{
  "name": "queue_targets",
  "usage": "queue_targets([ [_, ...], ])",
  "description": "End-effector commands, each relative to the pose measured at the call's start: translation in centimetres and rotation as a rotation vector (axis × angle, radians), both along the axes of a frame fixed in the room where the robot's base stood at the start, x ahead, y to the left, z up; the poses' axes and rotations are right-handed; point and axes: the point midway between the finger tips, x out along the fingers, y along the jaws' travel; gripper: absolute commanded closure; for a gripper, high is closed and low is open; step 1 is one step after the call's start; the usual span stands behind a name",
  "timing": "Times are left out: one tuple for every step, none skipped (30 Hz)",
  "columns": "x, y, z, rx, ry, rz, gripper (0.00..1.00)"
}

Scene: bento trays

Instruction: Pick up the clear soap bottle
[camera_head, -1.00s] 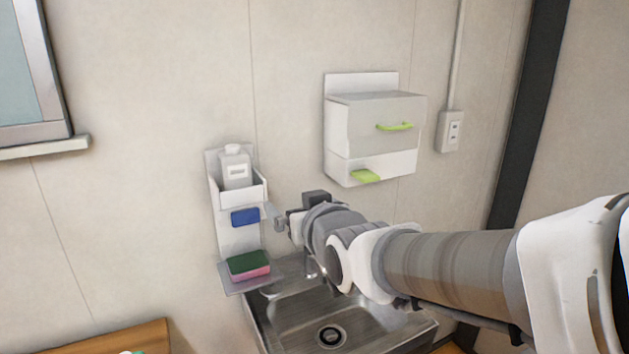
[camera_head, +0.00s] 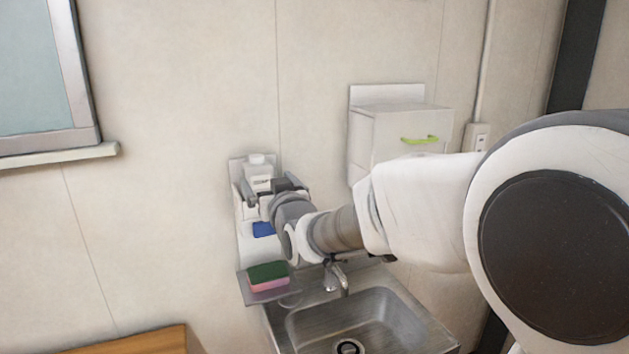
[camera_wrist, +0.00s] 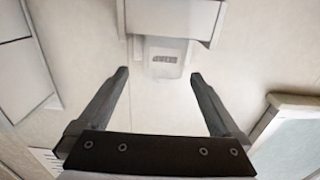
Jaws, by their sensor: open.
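The clear soap bottle (camera_head: 257,172), pale with a white cap and a small label, stands in the upper pocket of a white wall holder (camera_head: 236,172). My gripper (camera_head: 268,187) is open at the front of that pocket, its fingers pointing at the wall. In the wrist view the bottle (camera_wrist: 165,57) appears upside down below the holder's front wall (camera_wrist: 170,18). It lies just beyond and between the open fingertips of my gripper (camera_wrist: 159,73), with a gap on both sides. The bottle's lower part is hidden by the holder wall.
A green and pink sponge (camera_head: 268,275) rests on the holder's lower shelf (camera_head: 262,298), and a blue item (camera_head: 263,229) sits above it. A sink (camera_head: 370,318) with a faucet (camera_head: 335,277) is below.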

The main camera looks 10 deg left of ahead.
Motion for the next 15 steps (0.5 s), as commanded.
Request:
queue_targets([
  [0.6, 0.4, 0.1, 0.000, 0.000, 0.000, 0.00],
  [0.9, 0.6, 0.0, -0.001, 0.001, 0.000, 0.00],
  [1.2, 0.8, 0.1, 0.000, 0.000, 0.001, 0.00],
  [1.4, 0.9, 0.1, 0.000, 0.000, 0.001, 0.00],
  [1.5, 1.0, 0.0, 0.000, 0.000, 0.001, 0.00],
  [1.7, 1.1, 0.0, 0.000, 0.000, 0.001, 0.00],
  [1.8, 1.2, 0.0, 0.000, 0.000, 0.001, 0.00],
  [1.9, 1.2, 0.1, 0.001, -0.001, 0.001, 0.00],
  [2.0, 1.4, 0.1, 0.001, 0.000, 0.001, 0.00],
  [2.2, 1.6, 0.2, 0.001, 0.000, 0.001, 0.00],
  [2.5, 1.8, 0.2, 0.001, 0.001, 0.001, 0.00],
  [2.9, 2.1, 0.3, 0.001, 0.001, 0.001, 0.00],
  [3.2, 2.4, 0.4, 0.002, 0.001, 0.001, 0.00],
  [3.6, 2.7, 0.4, 0.002, 0.001, 0.001, 0.00],
  [4.0, 3.1, 0.5, 0.001, 0.002, 0.001, 0.00],
])
